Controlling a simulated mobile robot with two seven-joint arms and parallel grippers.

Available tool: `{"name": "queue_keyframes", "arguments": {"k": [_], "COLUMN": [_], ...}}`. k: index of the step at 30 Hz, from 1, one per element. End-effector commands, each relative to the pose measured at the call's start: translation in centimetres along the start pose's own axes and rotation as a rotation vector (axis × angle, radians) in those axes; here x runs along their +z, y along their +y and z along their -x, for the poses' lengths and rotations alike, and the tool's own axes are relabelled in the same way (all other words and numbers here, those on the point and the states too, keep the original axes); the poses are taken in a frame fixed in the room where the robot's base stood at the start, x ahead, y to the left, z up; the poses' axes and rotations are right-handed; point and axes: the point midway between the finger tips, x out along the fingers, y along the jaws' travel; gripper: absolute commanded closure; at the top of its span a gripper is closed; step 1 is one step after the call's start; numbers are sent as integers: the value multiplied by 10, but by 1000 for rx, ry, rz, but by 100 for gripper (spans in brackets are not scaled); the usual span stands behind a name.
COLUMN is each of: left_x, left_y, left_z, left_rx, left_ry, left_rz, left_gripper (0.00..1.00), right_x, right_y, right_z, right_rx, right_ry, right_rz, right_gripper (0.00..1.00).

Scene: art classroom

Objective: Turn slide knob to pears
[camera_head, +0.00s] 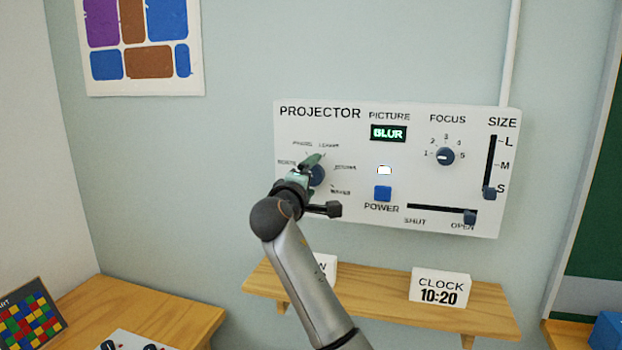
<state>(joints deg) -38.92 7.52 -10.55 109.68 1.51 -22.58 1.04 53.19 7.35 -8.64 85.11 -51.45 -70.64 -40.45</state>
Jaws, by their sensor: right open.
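A white projector panel (350,112) hangs on the wall. Its slide knob (318,176) is a round dark blue dial at the panel's left, ringed by small labels too blurred to read surely. My right gripper (310,163) is at the knob and covers its left part, with a greenish finger over its upper edge. The gripper is open; I cannot tell whether it touches the knob. The knob's pointer direction is hidden. The picture display (388,133) reads BLUR. My left gripper is not in view.
The panel also has a focus knob (446,156), a size slider (489,192) near S, a blue power button (383,193) and a shutter slider (470,216) at OPEN. A wooden shelf (390,296) below holds a clock card (440,288) and another white card, partly hidden by my arm.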

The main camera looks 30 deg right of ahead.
Motion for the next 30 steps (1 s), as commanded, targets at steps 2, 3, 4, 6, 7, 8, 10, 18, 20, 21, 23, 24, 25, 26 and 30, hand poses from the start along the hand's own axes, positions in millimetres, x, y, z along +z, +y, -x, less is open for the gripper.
{"name": "queue_keyframes", "arguments": {"k": [2, 3, 4, 6, 7, 8, 10, 18, 20, 21, 23, 24, 25, 26, 30], "left_x": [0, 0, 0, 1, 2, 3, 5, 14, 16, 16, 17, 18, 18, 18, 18], "left_y": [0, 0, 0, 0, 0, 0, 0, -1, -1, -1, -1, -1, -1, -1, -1], "left_z": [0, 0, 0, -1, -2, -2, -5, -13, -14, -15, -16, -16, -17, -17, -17], "left_rx": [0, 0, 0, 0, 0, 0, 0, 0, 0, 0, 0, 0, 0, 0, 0], "left_ry": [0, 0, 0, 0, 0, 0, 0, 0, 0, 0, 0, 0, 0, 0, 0], "left_rz": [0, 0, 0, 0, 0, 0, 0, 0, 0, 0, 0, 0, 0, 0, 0], "left_gripper": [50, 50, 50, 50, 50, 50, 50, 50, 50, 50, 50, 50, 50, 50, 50], "right_x": [0, 0, 0, 0, 0, 0, -1, 0, -1, 0, 0, 0, 0, 0, 0], "right_y": [1, 1, 1, 0, 0, 0, -1, -2, -2, -2, -1, -1, -1, -1, 0], "right_z": [0, 0, 1, 5, 8, 11, 22, 82, 93, 100, 109, 114, 116, 119, 125], "right_rx": [1, 1, 2, 3, 3, 3, 2, 0, 0, 0, 0, 1, 0, 0, 0], "right_ry": [0, 0, 0, 1, 2, 2, 3, 4, 4, 3, 3, 2, 2, 2, 0], "right_rz": [0, 0, -1, -2, -2, -2, -3, -4, -3, -3, -2, -2, -1, -1, -1], "right_gripper": [11, 11, 11, 11, 11, 11, 11, 11, 11, 11, 11, 11, 11, 11, 11]}}
